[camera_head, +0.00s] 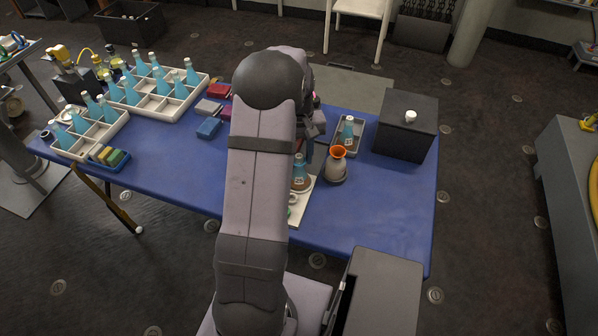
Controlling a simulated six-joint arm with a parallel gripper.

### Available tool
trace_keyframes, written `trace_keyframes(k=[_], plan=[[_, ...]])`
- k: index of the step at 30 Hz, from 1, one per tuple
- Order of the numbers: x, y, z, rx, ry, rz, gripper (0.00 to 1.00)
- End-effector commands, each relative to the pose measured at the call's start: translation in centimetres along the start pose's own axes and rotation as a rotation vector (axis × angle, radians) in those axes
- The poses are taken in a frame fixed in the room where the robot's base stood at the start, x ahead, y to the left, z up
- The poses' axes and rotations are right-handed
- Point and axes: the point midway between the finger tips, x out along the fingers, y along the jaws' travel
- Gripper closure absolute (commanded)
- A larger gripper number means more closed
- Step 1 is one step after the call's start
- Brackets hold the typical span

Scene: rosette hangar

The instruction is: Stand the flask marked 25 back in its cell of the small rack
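A small rack (122,119) at the table's left holds several blue flasks and has empty cells. A larger rack (203,83) behind it holds several more blue flasks. A blue flask with a light label (300,172) stands on a white board (303,211), around a brownish base. Another labelled blue flask (347,131) is in a grey tray (357,147) to the right. The marks are too small to read, so I cannot tell which flask is 25. My gripper (308,145) is mostly hidden behind my arm, just above the flask on the board. Its fingers are unclear.
A grey vessel with an orange rim (336,166) stands right of the board. A dark box (405,128) with a white cup (410,116) is at the right. Red, grey and blue small boxes (209,127) lie mid-table. Blue table (385,215) is clear at front right.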

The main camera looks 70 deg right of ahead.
Motion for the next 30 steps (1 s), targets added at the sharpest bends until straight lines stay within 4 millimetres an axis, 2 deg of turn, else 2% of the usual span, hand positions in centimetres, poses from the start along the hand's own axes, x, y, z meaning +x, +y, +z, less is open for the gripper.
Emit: trace_keyframes(k=[8,14,20,22,30], plan=[[-0.8,-0.2,0.0,-0.015,0.0,0.026,0.66],[-3.1,-0.7,0.4,-0.045,-0.003,0.09,0.66],[-6.2,-1.7,1.4,-0.048,0.015,0.131,0.66],[-7.1,-3.0,2.2,-0.013,0.037,0.074,0.66],[-7.4,-5.8,2.6,0.16,0.14,-0.127,0.66]])
